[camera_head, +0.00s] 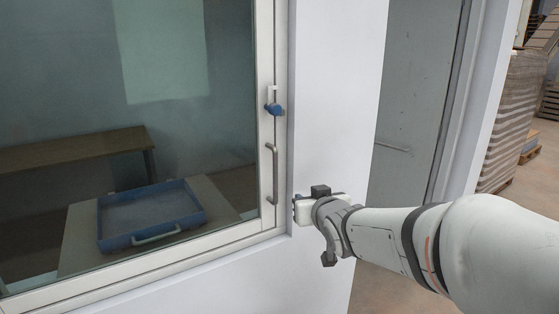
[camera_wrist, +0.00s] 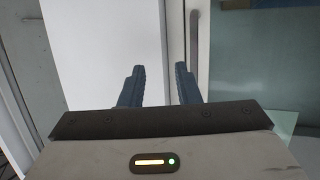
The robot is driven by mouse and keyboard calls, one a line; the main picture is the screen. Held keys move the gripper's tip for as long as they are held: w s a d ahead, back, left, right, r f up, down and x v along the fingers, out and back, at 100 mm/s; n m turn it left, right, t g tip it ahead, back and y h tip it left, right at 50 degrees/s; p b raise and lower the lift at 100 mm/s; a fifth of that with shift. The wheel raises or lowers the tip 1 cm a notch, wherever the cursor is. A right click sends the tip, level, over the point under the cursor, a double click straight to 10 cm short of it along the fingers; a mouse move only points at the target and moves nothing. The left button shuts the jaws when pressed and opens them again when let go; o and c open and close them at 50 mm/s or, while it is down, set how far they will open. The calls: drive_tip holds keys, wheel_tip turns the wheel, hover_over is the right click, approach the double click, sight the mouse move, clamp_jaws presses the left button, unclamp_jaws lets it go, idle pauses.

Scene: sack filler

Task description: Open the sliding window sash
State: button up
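The window sash has a pale frame around a large glass pane (camera_head: 180,90) and sits against the right side of its opening in the head view. A grey vertical bar handle (camera_head: 274,176) is on its right stile, below a blue latch (camera_head: 275,109) with a white piece above it. My gripper (camera_head: 296,208) is beside the stile, just right of the handle's lower end. In the wrist view its two dark fingers (camera_wrist: 160,82) are apart with nothing between them. The handle (camera_wrist: 194,42) shows there beyond the right fingertip, outside the gap; I cannot tell whether they touch.
A white wall (camera_head: 335,90) lies right of the window, then a grey door (camera_head: 415,100). Behind the glass are a blue tray (camera_head: 150,216) on a pale table and a brown bench (camera_head: 70,150). Wrapped stacks (camera_head: 515,120) stand far right.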

sight(276, 163)
drive_tip(key=w+a+r+y, duration=0.1)
drive_tip(key=w+a, duration=0.1)
drive_tip(key=w, duration=0.1)
drive_tip(key=w+a+r+n+t+y+p, duration=0.1)
drive_tip(key=w+a+r, duration=0.1)
drive_tip(key=w+a, duration=0.1)
drive_tip(key=w+a+r+t+y+p, duration=0.1)
drive_tip(key=w+a+r, duration=0.1)
drive_tip(key=w+a, duration=0.1)
drive_tip(key=shift+w+a, duration=0.1)
drive_tip(key=shift+w, duration=0.3)
drive_tip(key=shift+c, duration=0.5)
clamp_jaws()
